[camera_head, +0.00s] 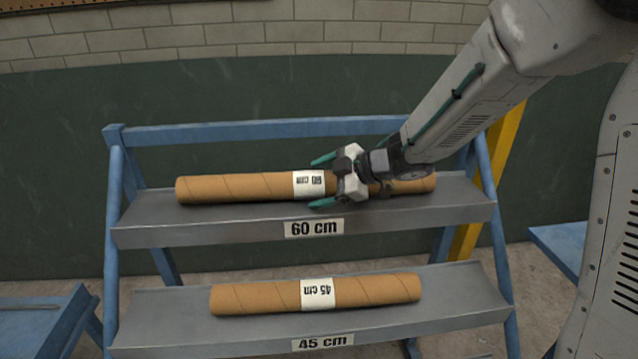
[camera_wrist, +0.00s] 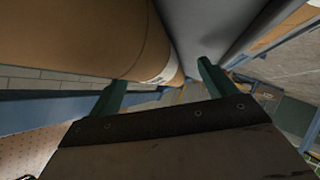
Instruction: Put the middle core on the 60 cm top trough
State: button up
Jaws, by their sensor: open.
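A brown cardboard core (camera_head: 235,188) lies lengthwise in the grey top trough (camera_head: 170,233), which is marked 60 cm. Its white label (camera_head: 309,184) reads 60 cm upside down. My gripper (camera_head: 324,181) is open at this core, right of its middle, with one finger on the far side and one on the near side by the label. Whether the fingers touch it I cannot tell. My wrist and gripper hide part of the core's right half. In the wrist view the core (camera_wrist: 85,30) fills the upper left, beside the grey trough (camera_wrist: 215,25).
A shorter core (camera_head: 260,297) labelled 45 cm lies in the lower trough (camera_head: 160,330), marked 45 cm. The blue rack frame (camera_head: 115,200) surrounds both. Blue structures stand at lower left (camera_head: 45,315) and right (camera_head: 565,245). A yellow post (camera_head: 500,150) stands behind.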

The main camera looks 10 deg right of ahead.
jog(key=s+d+r+m+t+h, duration=0.25)
jog(key=d+r+m+h, duration=0.2)
jog(key=d+r, duration=0.4)
jog(key=s+d+r+m+t+h, duration=0.1)
jog(key=d+r+m+t+h, duration=0.35)
jog(key=d, duration=0.65)
jog(key=s+d+m+g+h, duration=0.35)
jog(key=s+d+m, duration=0.2)
jog(key=s, duration=0.25)
jog(key=s+a+f+m+g, duration=0.1)
jog(key=s+a+f+g, duration=0.1)
jog(key=s, duration=0.5)
jog(key=s+a+f+m+g+y, duration=0.1)
jog(key=s+a+f+m+g, duration=0.1)
jog(key=s, duration=0.6)
jog(key=s+a+f+m+g+y, duration=0.1)
jog(key=s+g, duration=0.3)
jog(key=s, duration=0.4)
jog(key=shift+s+a+f+m, duration=0.25)
jog(key=shift+a+f+m, duration=0.2)
jog(key=shift+a+f, duration=0.05)
